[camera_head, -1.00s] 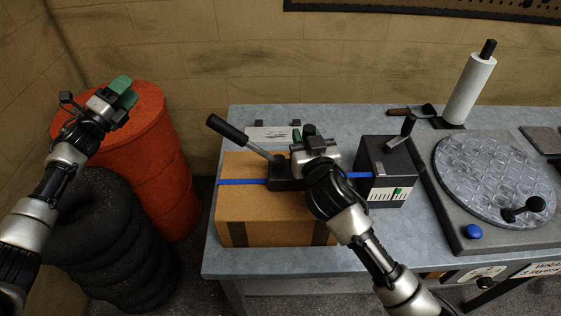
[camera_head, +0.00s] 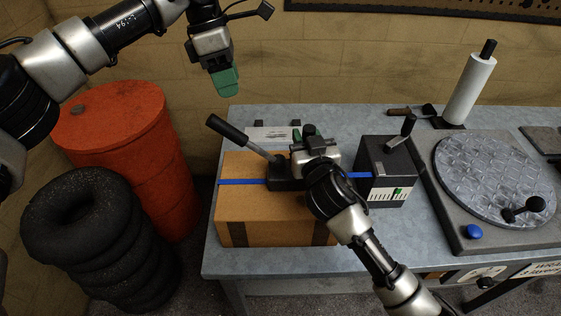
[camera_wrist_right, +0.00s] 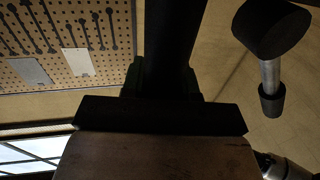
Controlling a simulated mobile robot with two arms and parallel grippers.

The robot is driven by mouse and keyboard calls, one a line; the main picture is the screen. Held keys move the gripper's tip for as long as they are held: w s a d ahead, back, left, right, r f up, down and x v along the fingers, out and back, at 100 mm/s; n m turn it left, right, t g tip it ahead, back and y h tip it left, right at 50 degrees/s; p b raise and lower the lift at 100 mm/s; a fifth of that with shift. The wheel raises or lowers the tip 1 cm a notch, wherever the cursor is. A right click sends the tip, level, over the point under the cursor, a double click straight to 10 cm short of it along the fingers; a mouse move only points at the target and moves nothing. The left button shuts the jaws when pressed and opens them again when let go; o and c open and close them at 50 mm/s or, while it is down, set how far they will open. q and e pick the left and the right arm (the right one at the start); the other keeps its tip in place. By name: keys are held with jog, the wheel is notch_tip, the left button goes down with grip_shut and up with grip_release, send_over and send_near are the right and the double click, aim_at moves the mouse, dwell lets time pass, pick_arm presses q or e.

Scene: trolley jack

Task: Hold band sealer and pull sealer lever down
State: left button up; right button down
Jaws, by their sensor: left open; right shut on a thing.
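The band sealer (camera_head: 284,178) is a dark block on the blue band over a cardboard box (camera_head: 265,225) in the head view. Its lever (camera_head: 230,128) has a black grip and slants up to the left. My right gripper (camera_head: 306,138) is shut on the sealer, its fingers partly hidden by its own wrist. In the right wrist view a dark block (camera_wrist_right: 160,115) sits between the fingers above the brown box top (camera_wrist_right: 155,155). My left gripper (camera_head: 224,82) is open and empty, green tips pointing down, above and apart from the lever in the picture.
A black box with a small lever (camera_head: 385,180) stands right of the cardboard box. A turntable (camera_head: 490,175) and a white roll (camera_head: 470,90) are further right. An orange drum (camera_head: 120,130) and stacked tires (camera_head: 85,220) stand left of the grey table (camera_head: 245,122).

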aim_at(226, 129)
pick_arm(q)
jog(key=f, duration=0.3)
jog(key=s+a+f+y, duration=0.1)
jog(key=f, duration=0.3)
jog(key=s+f+y, duration=0.1)
jog(key=f, duration=0.2)
jog(key=shift+a+f+t, duration=0.15)
jog(key=shift+f+t, duration=0.1)
jog(key=shift+t, duration=0.05)
jog(key=shift+c, duration=0.3)
grip_shut()
